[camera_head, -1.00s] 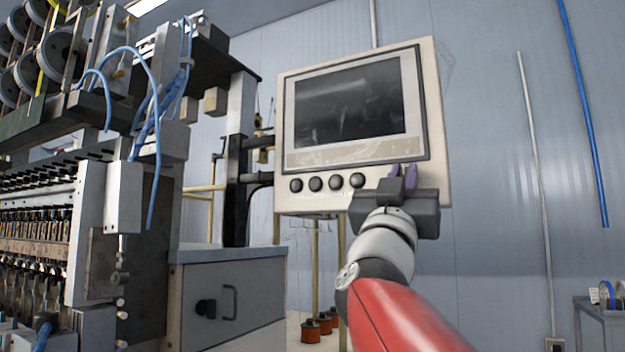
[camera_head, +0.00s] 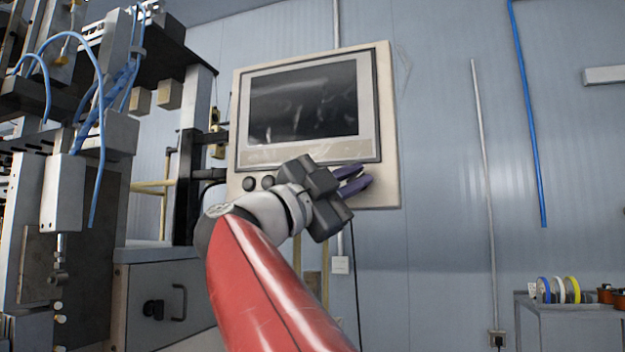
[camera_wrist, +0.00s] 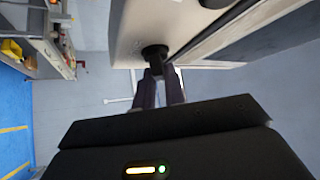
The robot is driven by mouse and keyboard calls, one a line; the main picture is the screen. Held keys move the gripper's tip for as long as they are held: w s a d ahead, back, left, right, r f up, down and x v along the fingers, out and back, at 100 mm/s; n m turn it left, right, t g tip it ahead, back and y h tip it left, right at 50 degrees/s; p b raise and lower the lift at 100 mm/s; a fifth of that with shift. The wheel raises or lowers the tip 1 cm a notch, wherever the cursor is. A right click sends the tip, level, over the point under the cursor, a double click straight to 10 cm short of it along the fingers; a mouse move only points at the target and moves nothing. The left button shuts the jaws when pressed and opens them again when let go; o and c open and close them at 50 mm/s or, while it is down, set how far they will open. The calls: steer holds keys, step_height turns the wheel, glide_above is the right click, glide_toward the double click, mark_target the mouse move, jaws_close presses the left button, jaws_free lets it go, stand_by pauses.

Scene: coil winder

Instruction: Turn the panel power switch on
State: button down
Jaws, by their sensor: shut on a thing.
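The panel (camera_head: 392,140) is a cream box with a dark screen (camera_head: 303,103) and black round knobs along its lower edge; two knobs show at the lower left. My gripper (camera_head: 362,178) is in front of the panel's lower right part, its purple fingers pointing right. In the wrist view, the black power switch (camera_wrist: 154,52) has a round base and a handle standing out from the pale panel face. My gripper's fingertips (camera_wrist: 160,72) are shut on that handle. In the head view the switch is hidden behind my gripper. The screen is dark.
The coil winder machine (camera_head: 62,195) with blue hoses stands at left, beside a grey cabinet (camera_head: 165,290). A small table (camera_head: 570,320) with coloured spools is at the lower right.

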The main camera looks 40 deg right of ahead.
steer(key=m+g+y, duration=0.1)
steer(key=m+y, duration=0.1)
steer(key=m, duration=0.1)
steer(key=shift+m+g+y, duration=0.3)
steer(key=shift+m+y, duration=0.8)
steer(key=shift+m, duration=0.2)
steer(key=shift+m+y, duration=0.6)
steer(key=c, duration=1.5)
jaws_free()
steer(key=shift+o, duration=0.2)
steer(key=shift+a, duration=0.1)
